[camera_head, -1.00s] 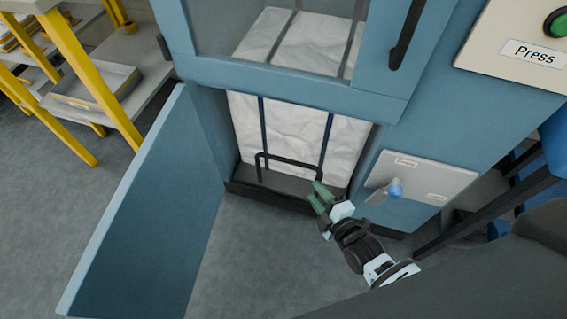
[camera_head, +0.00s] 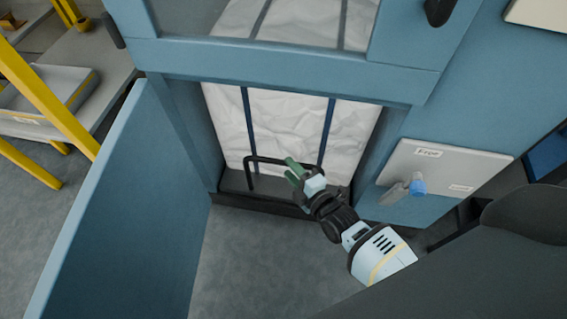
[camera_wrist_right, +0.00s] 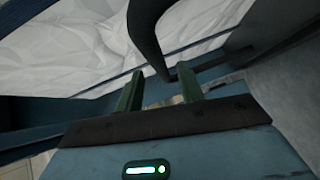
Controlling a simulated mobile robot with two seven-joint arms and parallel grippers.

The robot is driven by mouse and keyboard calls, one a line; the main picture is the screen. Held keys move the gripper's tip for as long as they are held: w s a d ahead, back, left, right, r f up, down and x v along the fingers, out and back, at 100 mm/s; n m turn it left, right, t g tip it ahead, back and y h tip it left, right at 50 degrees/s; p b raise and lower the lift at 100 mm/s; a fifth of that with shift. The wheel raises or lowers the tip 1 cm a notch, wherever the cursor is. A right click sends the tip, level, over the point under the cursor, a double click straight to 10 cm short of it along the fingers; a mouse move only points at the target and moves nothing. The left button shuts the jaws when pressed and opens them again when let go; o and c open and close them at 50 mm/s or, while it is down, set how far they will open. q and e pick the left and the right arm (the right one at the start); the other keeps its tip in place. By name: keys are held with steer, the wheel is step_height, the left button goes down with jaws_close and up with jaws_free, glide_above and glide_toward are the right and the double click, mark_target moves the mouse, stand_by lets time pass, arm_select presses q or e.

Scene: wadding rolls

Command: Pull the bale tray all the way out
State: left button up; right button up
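The bale tray (camera_head: 235,184) is a dark, flat tray at the floor of the blue press, inside the open lower opening. Its black U-shaped handle (camera_head: 262,159) stands up at the front. A white wrapped bale (camera_head: 290,122) with dark straps sits behind the handle. My right gripper (camera_head: 291,169) has green fingers and is at the handle's right side. In the right wrist view my gripper (camera_wrist_right: 160,75) is open, and the handle bar (camera_wrist_right: 147,35) passes ahead of and between the fingertips. Whether the fingers touch it I cannot tell. My left gripper is not in view.
The lower door (camera_head: 105,205) of the press stands swung open on the left. A grey panel with a blue-knobbed lever (camera_head: 417,187) is on the press front at right. A shelf with yellow posts (camera_head: 40,95) stands at far left. The floor (camera_head: 245,260) before the tray is clear.

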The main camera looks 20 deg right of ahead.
mark_target(284, 163)
steer(key=shift+b+x, duration=0.6)
steer(key=shift+x, duration=1.3)
steer(key=shift+c, duration=0.5)
jaws_close()
